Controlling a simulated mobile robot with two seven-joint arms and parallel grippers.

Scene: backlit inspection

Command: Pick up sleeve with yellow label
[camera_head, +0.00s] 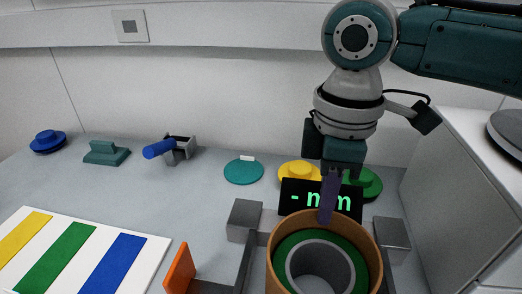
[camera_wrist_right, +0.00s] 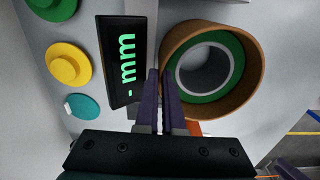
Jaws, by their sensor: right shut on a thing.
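A large brown-orange sleeve (camera_head: 372,252) stands open end up at the bottom right of the head view. It has a green ring inside and a grey cylinder in its middle. It also shows in the wrist view (camera_wrist_right: 246,52). No yellow label can be made out on it. My right gripper (camera_head: 327,212) comes down at the sleeve's far rim. In the wrist view its two dark fingers (camera_wrist_right: 161,95) are close together at the sleeve's wall, shut on it. The exact contact is partly hidden by the fingers.
A black display (camera_head: 300,195) with green "- mm" stands behind the sleeve. Grey blocks (camera_head: 243,220) flank it, with an orange plate (camera_head: 180,270) to the left. Yellow (camera_head: 296,172), green (camera_head: 366,184) and teal (camera_head: 243,171) discs lie behind. A striped board (camera_head: 150,262) lies left.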

